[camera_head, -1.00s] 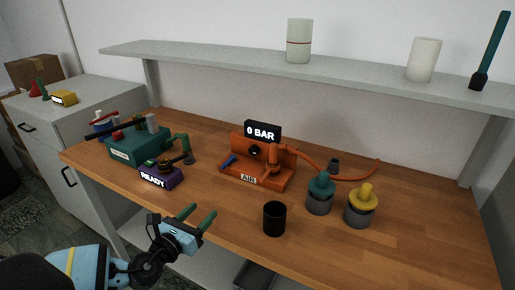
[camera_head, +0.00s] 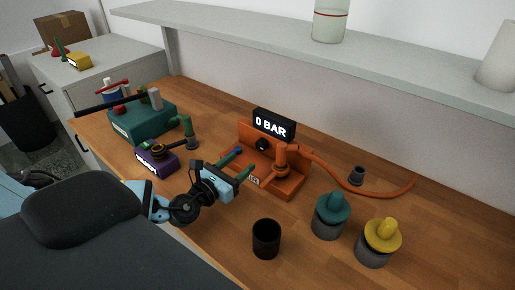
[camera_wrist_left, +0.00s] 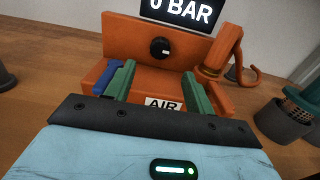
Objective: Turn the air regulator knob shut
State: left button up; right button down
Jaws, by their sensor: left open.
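The orange air regulator (camera_head: 285,188) stands on the wooden bench, with a black round knob (camera_head: 262,144) on its upright back panel. The knob also shows in the left wrist view (camera_wrist_left: 160,47), with a small pale mark on its face. A black display (camera_head: 273,125) on top reads "0 BAR". My left gripper (camera_head: 245,162) is open and empty, its green fingers pointing at the regulator over its front part. In the left wrist view the fingertips (camera_wrist_left: 158,72) lie below and either side of the knob, apart from it. My right gripper is not in view.
A blue lever (camera_wrist_left: 122,78) is close by the left finger. An orange pipe (camera_head: 281,158) and hose stand right of the knob. A black cup (camera_head: 266,238) and teal-topped (camera_head: 331,215) and yellow-topped jars (camera_head: 379,243) stand in front. A purple "READY" box (camera_head: 156,160) is left.

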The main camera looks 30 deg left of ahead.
aim_at(259, 147)
pick_arm(q)
jog(key=w, duration=0.7)
jog(key=shift+w+d, duration=0.3)
jog(key=shift+w, duration=0.05)
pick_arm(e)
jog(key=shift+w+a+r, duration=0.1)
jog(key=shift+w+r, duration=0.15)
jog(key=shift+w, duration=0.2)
pick_arm(q)
jog(key=c, duration=1)
